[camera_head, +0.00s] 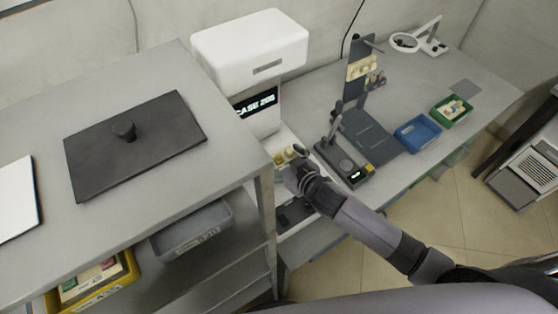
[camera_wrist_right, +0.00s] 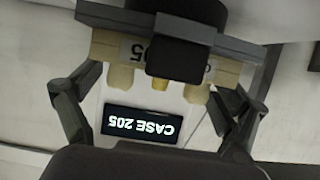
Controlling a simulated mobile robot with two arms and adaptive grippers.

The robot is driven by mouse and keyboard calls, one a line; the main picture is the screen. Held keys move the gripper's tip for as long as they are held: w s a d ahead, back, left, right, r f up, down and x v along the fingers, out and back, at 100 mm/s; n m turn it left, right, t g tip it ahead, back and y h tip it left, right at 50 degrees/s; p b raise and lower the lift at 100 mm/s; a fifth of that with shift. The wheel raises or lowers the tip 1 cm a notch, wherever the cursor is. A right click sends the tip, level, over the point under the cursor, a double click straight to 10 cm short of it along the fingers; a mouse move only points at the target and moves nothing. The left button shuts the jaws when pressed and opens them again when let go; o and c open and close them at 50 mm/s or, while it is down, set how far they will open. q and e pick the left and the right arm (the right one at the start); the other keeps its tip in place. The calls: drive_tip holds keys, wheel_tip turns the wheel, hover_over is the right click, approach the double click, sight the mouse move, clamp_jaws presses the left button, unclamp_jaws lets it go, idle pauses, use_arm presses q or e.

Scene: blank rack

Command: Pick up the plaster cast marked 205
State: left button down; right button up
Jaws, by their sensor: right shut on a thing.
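The plaster cast marked 205 (camera_wrist_right: 118,75) is a beige block with rounded tooth-like bumps and one gold-coloured bump. A white label with 205 shows upside down in the right wrist view. My right gripper (camera_head: 296,163) is shut on it, in front of the white machine (camera_head: 250,45), whose display (camera_head: 256,102) reads CASE 205. In the head view the cast (camera_head: 283,156) is a small beige patch, partly hidden by the gripper. A dark block covers its middle in the wrist view. I cannot tell whether it touches the surface beneath. My left gripper is not in view.
A dark articulator (camera_head: 345,165) stands close to the right of my right gripper. Behind it is a stand (camera_head: 350,95) holding beige pieces. Blue (camera_head: 418,133) and green (camera_head: 451,108) trays sit further right. A grey shelf unit (camera_head: 235,140) is close on the left.

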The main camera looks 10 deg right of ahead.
drive_tip(key=c, duration=0.6)
drive_tip(key=shift+r, duration=0.15)
